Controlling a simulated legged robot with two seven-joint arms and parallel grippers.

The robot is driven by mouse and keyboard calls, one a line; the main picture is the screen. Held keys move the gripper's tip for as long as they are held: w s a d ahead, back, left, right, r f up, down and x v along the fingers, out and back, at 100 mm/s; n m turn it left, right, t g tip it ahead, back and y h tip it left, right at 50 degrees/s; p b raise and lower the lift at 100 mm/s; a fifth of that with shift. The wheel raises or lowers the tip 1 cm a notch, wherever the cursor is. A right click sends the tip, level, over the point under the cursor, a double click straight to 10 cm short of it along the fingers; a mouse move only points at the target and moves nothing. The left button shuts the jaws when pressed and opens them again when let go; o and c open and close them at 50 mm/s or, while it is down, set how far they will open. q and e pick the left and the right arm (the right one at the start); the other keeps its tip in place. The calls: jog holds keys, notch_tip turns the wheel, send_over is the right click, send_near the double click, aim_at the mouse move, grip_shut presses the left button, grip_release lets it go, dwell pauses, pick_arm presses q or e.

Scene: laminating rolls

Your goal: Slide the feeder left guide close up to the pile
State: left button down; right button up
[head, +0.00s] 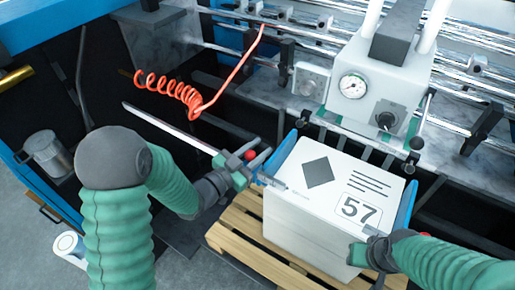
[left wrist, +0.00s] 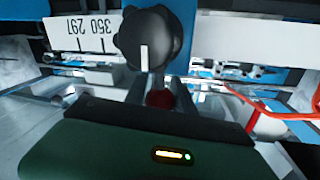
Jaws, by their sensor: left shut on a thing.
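The pile (head: 300,206) is a white block of sheets marked 57, on a wooden pallet. The blue left guide (head: 279,156) stands along its upper left side; I cannot tell whether a narrow gap separates them. My left gripper (head: 250,171) is at the guide's outer side, shut by a red ball knob (head: 250,154), which I take as part of the guide's handle. In the left wrist view, dark red (left wrist: 160,98) shows between the fingers, below a black knob (left wrist: 150,38). My right gripper (head: 362,254) is at the pile's front right corner; its jaw opening is unclear.
A blue right guide (head: 405,205) stands along the pile's right side. A scale strip (left wrist: 85,33) reads 350 and 297. The feeder head (head: 372,85) with its gauge is behind the pile. A red coiled hose (head: 170,88) hangs left. The pallet (head: 240,232) sticks out in front.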

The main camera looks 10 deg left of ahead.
pick_arm(q)
jog(key=c, duration=1.4)
grip_release()
jog(key=shift+a+f, duration=0.25)
jog(key=shift+a, duration=0.35)
jog(key=o, duration=0.3)
jog(key=shift+a+r, duration=0.1)
jog(key=shift+a, duration=0.2)
jog(key=shift+o, duration=0.2)
jog(key=p+v, duration=0.7)
jog(key=v, duration=0.9)
jog(key=shift+s+p, duration=0.35)
jog(key=shift+p, duration=0.05)
pick_arm(e)
notch_tip(320, 180, up, 8)
jog(key=a, duration=0.2)
